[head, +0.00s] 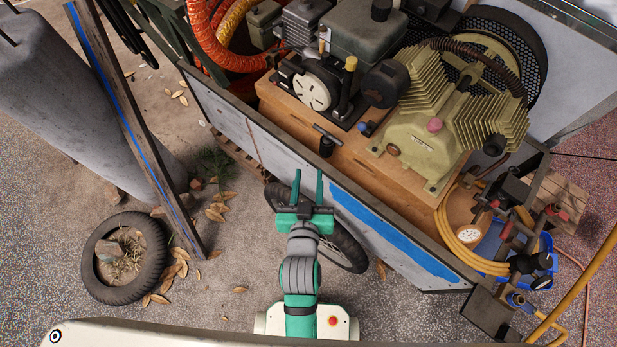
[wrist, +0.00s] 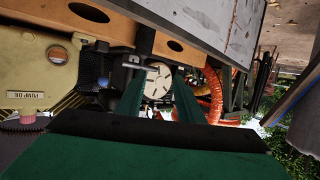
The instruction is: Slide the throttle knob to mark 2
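My gripper (head: 308,174) is open and empty, in front of the cart's near side panel; its two green fingers also show apart in the wrist view (wrist: 159,80). The engine with a round pale slotted disc (head: 312,92) sits beyond it on the cart, and this disc shows between the fingers in the wrist view (wrist: 157,84). A yellow-topped black lever or post (head: 350,68) stands right of the disc. A small blue knob (head: 367,127) and a dark T-shaped handle (head: 326,138) are near the deck edge. I cannot tell which part is the throttle knob; no numbered marks are readable.
The grey side panel with blue paint (head: 392,238) stands between my gripper and the deck. An olive ribbed compressor (head: 420,133) is at right, orange hoses (head: 205,45) at upper left. A loose tire (head: 91,276) and a blue-striped plank (head: 127,120) are left.

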